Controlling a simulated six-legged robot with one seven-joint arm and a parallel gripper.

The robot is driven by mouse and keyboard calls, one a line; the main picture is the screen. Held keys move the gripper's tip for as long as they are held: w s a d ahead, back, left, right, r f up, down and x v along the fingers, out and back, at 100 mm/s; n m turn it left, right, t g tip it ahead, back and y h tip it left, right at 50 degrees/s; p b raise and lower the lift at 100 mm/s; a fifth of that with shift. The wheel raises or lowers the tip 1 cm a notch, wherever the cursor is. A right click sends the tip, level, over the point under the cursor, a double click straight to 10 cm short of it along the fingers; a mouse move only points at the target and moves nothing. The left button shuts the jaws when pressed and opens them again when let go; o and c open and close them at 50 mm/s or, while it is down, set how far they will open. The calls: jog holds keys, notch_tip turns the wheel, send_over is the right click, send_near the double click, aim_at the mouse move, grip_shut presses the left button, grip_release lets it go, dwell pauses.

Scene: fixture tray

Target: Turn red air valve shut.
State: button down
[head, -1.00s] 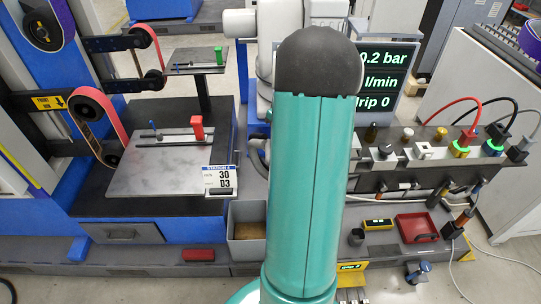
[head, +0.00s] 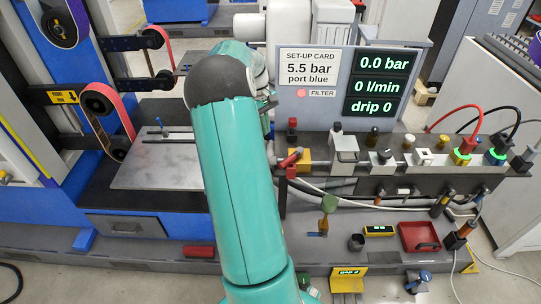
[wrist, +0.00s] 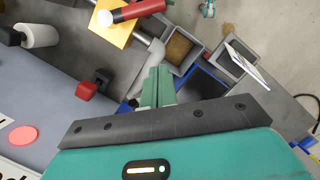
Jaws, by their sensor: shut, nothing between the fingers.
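The red air valve (head: 290,159) is a red lever on a yellow block (head: 304,156) at the left end of the pipe row. Its lever slants diagonally in the head view. In the wrist view the red lever (wrist: 140,11) lies across the yellow block (wrist: 109,30) at the top edge, its far end cut off. My gripper (wrist: 158,72) has its green fingers together, with nothing between them, below and apart from the lever. In the head view my arm hides most of the gripper, to the upper left of the valve.
The display panel (head: 318,120) behind the valve reads 0.0 bar, 0 l/min and drip 0. A red knob (wrist: 86,90) is close to my fingers. Right of the valve stand several fittings and cables. A red tray (head: 419,237) lies in front. The metal plate (head: 150,168) is partly behind my arm.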

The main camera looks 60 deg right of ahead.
aim_at(285, 162)
jog(key=s+f, duration=0.1)
jog(key=f, duration=0.2)
jog(key=s+a+f, duration=0.1)
jog(key=s+f, duration=0.1)
jog(key=f, duration=0.1)
jog(key=s+f, duration=0.2)
jog(key=shift+s+a+f, duration=0.15)
jog(key=shift+a+f, duration=0.15)
jog(key=shift+f, duration=0.1)
jog(key=shift+s+a, duration=0.1)
jog(key=shift+s, duration=0.3)
jog(key=s+n, duration=0.1)
jog(key=a+n, duration=0.1)
jog(key=shift+s+n+h, duration=0.3)
jog(key=shift+s+n, duration=0.05)
jog(key=shift+n, duration=0.05)
jog(key=shift+s+a+n, duration=0.25)
jog(key=shift+s+n, duration=0.3)
jog(key=shift+n, duration=0.35)
